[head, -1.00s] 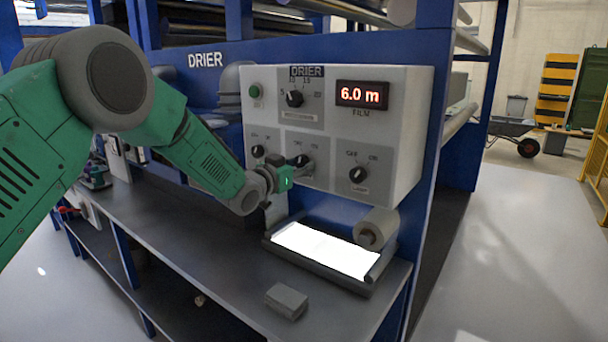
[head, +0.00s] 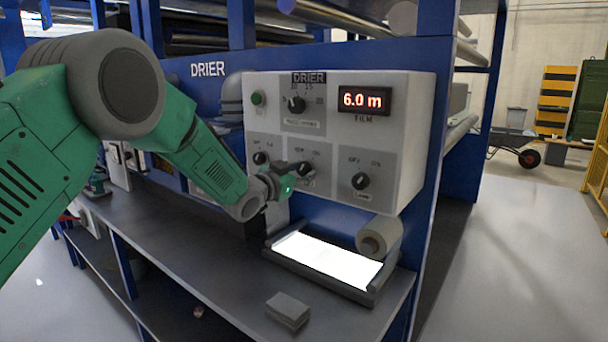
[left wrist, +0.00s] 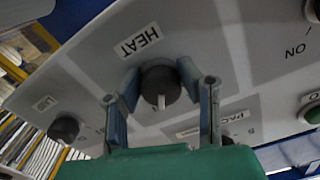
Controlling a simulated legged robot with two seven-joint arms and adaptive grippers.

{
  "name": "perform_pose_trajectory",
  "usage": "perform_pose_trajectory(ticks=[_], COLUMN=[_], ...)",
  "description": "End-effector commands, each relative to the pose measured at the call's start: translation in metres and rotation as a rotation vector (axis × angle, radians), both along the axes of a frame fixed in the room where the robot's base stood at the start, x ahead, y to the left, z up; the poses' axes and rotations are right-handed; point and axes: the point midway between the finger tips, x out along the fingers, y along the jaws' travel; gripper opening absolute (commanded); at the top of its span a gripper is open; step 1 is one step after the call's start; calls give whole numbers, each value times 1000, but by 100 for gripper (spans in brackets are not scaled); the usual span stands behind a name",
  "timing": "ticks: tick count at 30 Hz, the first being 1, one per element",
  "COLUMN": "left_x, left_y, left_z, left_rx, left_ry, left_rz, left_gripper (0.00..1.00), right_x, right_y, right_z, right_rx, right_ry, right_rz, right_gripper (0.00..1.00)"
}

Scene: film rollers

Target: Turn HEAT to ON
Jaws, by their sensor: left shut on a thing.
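The HEAT knob (left wrist: 160,84) is a round black dial with a light pointer line on the grey drier panel (head: 420,100). The HEAT label (left wrist: 138,41) shows beside it in the left wrist view. My left gripper (left wrist: 162,92) is shut on the knob, one finger on each side of it. The knob's pointer line points toward the bottom of that view. In the head view my left gripper (head: 297,168) is at the middle knob of the lower row and partly covers it and its markings. My right gripper is not in view.
The lamp knob (head: 361,181) is to the right and another knob (head: 260,158) to the left. A speed dial (head: 296,104), green button (head: 258,98) and 6.0 m display (head: 364,100) are above. Below are a lit pad (head: 327,260), film roller (head: 379,237) and grey block (head: 288,309).

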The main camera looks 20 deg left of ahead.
Motion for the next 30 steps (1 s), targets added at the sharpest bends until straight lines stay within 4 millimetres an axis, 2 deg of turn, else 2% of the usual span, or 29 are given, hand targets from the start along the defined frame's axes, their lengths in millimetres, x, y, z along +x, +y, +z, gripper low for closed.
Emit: perform_pose_trajectory(ticks=[1, 2, 14, 20, 30], left_x=[1, 1, 0, -27, -90], left_y=[0, 0, 1, 12, 34], left_z=[7, 7, -1, 1, 2], left_rx=[-3, -3, -1, -1, -3], left_ry=[-13, -13, -1, 0, -4], left_rz=[0, -1, 0, 2, 2], left_gripper=[42, 52, 53, 53, 53], right_x=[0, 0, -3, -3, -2], right_y=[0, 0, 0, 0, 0], right_z=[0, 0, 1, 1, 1], right_rx=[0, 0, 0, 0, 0], right_ry=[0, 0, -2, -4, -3], right_rz=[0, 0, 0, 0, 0], right_gripper=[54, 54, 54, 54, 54])
